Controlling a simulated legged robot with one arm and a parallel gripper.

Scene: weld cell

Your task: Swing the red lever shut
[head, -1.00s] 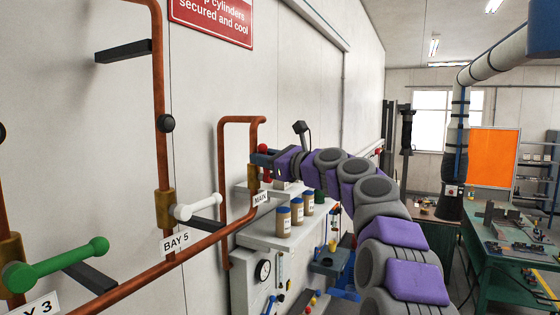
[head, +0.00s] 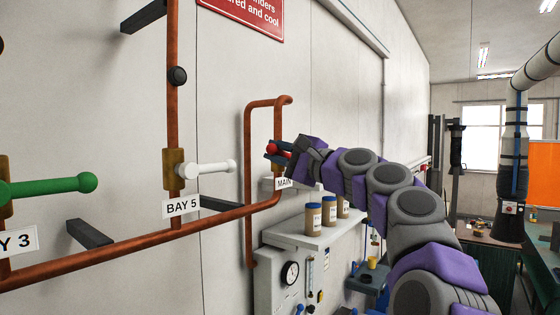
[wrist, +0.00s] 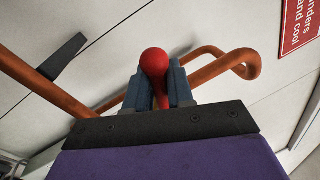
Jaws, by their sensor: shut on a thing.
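The red lever (head: 272,149) is on the copper pipe above the MAIN label (head: 284,184), at the middle of the head view. Its round red knob (wrist: 154,62) shows in the wrist view between the blue-grey fingers. My gripper (head: 279,153) is shut on the red lever; in the wrist view the two fingers (wrist: 164,88) stand on either side of it. The lever's pivot and valve body are mostly hidden behind my gripper and hand, so its exact angle is hard to tell.
Copper pipe (head: 140,242) runs along the wall. A shelf (head: 300,238) with several jars sits below my arm.

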